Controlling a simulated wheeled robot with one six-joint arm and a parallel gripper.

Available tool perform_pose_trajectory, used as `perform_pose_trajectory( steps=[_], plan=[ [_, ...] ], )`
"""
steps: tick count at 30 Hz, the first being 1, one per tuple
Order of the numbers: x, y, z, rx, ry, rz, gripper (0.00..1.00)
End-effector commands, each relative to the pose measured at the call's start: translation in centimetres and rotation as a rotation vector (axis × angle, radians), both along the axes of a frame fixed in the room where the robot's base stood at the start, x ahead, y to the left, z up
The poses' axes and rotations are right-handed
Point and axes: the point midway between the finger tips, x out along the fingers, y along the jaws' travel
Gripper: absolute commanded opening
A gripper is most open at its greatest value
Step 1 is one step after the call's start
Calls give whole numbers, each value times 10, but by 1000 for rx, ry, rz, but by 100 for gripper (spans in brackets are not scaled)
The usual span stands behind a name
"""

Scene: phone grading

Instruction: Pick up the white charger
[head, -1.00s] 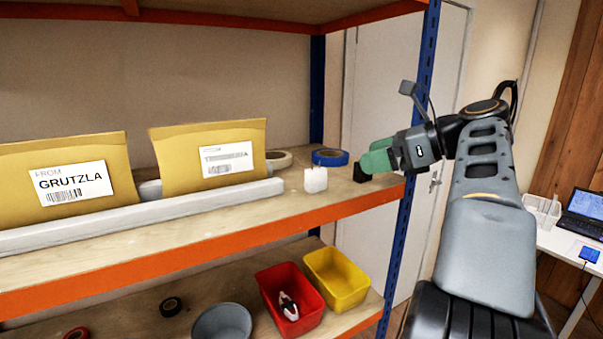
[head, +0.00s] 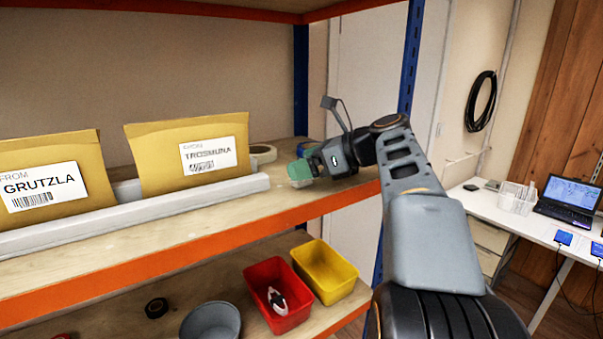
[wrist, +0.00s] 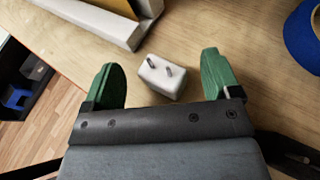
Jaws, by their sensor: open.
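The white charger (wrist: 160,76) lies on the wooden shelf in the wrist view, a small white block with two metal prongs. My gripper (wrist: 164,75) is open, with its green fingers on either side of the charger. I see no finger pressed against it. In the head view my gripper (head: 298,172) is at the right end of the upper shelf. There the charger is mostly or wholly hidden by the green fingers, and I cannot make it out clearly.
Two yellow envelopes (head: 190,155) stand in a white rack (head: 130,212) left of my gripper. A blue tape roll (wrist: 303,38) lies to the right in the wrist view. Red (head: 280,318) and yellow (head: 325,287) bins sit on the lower shelf.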

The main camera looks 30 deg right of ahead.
Motion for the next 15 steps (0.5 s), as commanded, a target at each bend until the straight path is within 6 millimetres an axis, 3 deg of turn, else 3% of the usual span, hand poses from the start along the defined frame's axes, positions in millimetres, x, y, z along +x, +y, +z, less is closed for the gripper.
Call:
perform_pose_trajectory(
  steps=[6,15],
  plan=[
    [15,14,-8,1,1,0,83],
    [17,14,-10,1,1,-2,82]
  ],
)
